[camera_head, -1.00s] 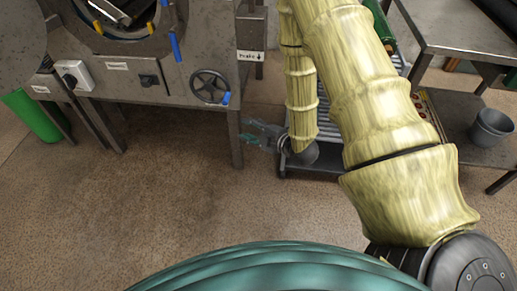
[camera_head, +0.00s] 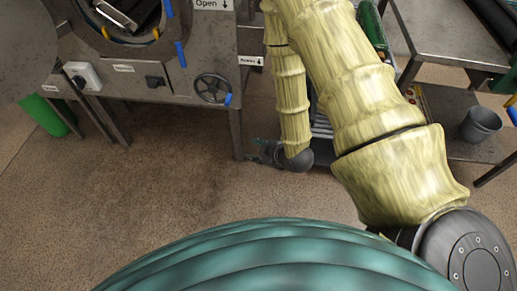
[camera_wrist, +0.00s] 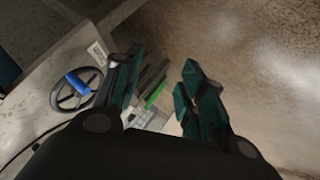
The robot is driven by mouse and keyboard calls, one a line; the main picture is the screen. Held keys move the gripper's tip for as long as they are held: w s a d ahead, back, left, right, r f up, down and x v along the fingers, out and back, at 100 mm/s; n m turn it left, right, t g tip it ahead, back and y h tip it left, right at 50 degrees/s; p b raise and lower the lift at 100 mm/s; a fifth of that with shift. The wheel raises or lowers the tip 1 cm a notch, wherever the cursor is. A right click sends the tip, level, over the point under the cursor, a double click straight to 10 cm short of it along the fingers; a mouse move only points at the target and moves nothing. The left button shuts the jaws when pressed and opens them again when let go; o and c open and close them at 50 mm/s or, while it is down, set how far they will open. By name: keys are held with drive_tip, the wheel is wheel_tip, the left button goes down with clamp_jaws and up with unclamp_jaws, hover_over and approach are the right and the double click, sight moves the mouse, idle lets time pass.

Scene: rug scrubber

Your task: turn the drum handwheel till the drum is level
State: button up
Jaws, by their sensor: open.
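The drum handwheel (camera_head: 212,88) is a dark spoked wheel with a blue knob (camera_head: 228,99) at its lower right, on the front of the grey machine. The wheel also shows in the wrist view (camera_wrist: 76,88), left of my gripper, with its blue knob (camera_wrist: 78,84). The drum opening (camera_head: 115,18) is at the top left of the head view, with a metal piece inside; its tilt cannot be told. My gripper (camera_wrist: 164,82) has its teal fingers apart, with nothing between them. In the head view my gripper (camera_head: 264,152) is small, below and right of the wheel, apart from it.
A grey table (camera_head: 450,25) stands at the right, with a grey bucket (camera_head: 481,124) on its lower shelf. A machine leg (camera_head: 236,135) stands close to my gripper. A green cylinder (camera_head: 45,115) is at the left. The brown floor (camera_head: 150,190) in front is clear.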

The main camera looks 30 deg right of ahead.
drive_tip(key=shift+s+m+g+p, duration=0.3)
drive_tip(key=shift+s+m+g, duration=0.1)
drive_tip(key=shift+s, duration=0.3)
